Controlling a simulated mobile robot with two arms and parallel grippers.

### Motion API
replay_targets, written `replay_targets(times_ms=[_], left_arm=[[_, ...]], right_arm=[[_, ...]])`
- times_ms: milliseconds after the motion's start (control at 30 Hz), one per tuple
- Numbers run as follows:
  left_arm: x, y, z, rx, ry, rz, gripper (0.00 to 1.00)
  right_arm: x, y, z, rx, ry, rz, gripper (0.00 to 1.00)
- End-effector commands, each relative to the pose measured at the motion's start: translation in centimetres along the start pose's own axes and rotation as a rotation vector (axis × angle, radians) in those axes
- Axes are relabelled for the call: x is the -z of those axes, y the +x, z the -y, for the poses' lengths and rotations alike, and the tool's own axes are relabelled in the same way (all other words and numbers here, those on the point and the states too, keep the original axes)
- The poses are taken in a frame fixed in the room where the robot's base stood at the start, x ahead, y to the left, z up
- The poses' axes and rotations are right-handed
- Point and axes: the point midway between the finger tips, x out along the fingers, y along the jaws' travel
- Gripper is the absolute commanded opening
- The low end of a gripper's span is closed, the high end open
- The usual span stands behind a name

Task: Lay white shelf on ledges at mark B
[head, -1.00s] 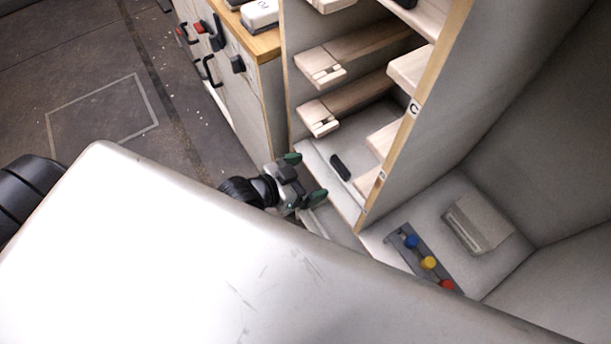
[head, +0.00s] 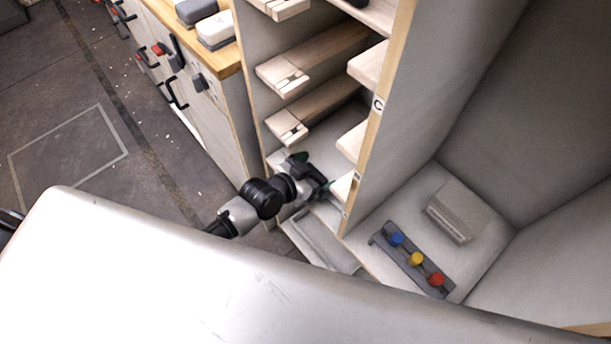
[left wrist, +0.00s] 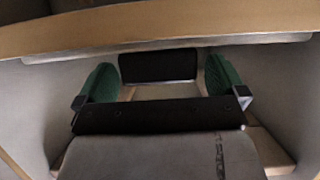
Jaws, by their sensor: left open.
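The tall bay has pale wooden ledges on its left wall (head: 318,62) and its right side (head: 369,66). The mark C (head: 377,104) is legible on the wooden front edge; a smaller mark (head: 357,177) below it is hard to read. A pale panel (head: 322,148) lies low in the bay; I cannot tell surely whether it is the white shelf. My left gripper (head: 313,176) is open at the bay's low front. In the left wrist view, a dark block (left wrist: 158,66) shows between the green fingertips, apparently not gripped. My right gripper is out of view.
A wooden-topped cabinet (head: 200,80) with dark handles stands left of the bay. To the right are a grey strip with blue, yellow and red knobs (head: 416,258) and a pale box (head: 455,212). In the left wrist view, a wooden edge (left wrist: 160,28) crosses the top.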

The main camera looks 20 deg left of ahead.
Motion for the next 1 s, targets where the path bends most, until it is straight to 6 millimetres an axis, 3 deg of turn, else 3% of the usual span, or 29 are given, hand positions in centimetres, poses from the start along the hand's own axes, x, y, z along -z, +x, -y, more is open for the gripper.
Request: replay_targets(times_ms=[333,700,1000], left_arm=[[0.05,0.26,-0.04,-0.001,0.000,-0.001,0.98],[0.03,0.24,-0.02,0.000,0.000,-0.001,0.42],[0.01,0.17,-0.04,0.000,0.001,0.000,0.39]], right_arm=[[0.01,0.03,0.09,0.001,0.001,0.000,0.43],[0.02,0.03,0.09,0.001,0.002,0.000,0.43],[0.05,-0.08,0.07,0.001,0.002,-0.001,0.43]])
